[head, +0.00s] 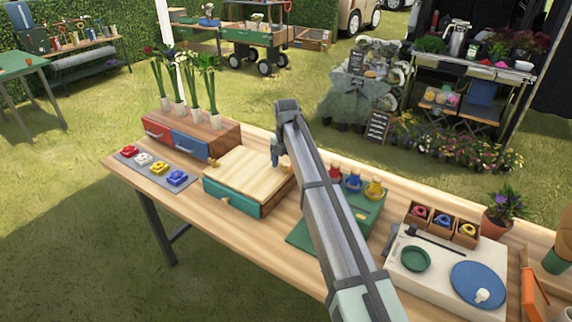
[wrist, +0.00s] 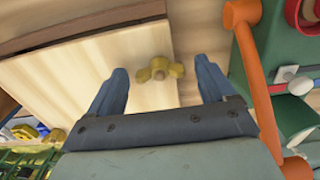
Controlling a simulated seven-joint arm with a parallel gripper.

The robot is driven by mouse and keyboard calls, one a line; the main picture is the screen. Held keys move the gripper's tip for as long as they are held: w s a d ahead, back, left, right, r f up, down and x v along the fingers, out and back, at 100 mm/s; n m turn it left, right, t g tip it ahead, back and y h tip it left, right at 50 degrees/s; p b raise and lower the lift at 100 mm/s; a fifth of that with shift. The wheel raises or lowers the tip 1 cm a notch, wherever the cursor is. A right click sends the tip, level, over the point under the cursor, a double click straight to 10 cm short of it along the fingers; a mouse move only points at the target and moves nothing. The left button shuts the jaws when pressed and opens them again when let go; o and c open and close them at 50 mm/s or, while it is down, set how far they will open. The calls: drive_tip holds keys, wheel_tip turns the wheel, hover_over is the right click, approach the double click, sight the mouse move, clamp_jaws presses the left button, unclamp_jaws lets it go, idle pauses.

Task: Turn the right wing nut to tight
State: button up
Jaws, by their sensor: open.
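The press is a pale wooden board (head: 245,172) on a teal box (head: 232,199) in the middle of the table. A brass wing nut (head: 213,162) shows at its left edge in the head view. The right wing nut (wrist: 160,70) is yellow brass and sits on the pale wood in the wrist view, its two wings spread roughly left to right. My gripper (head: 275,156) is over the press's right side. In the wrist view my gripper (wrist: 162,78) is open, with one blue-grey finger on each side of the wing nut and a gap on both sides. Finger height above the wood is unclear.
An orange bar (wrist: 252,65) runs close beside the right finger. A red and blue drawer unit (head: 190,143) with flowers stands behind left. Colored blocks (head: 160,168) lie at left.

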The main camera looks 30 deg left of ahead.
drive_tip(key=shift+c, duration=0.2)
drive_tip(key=c, duration=1)
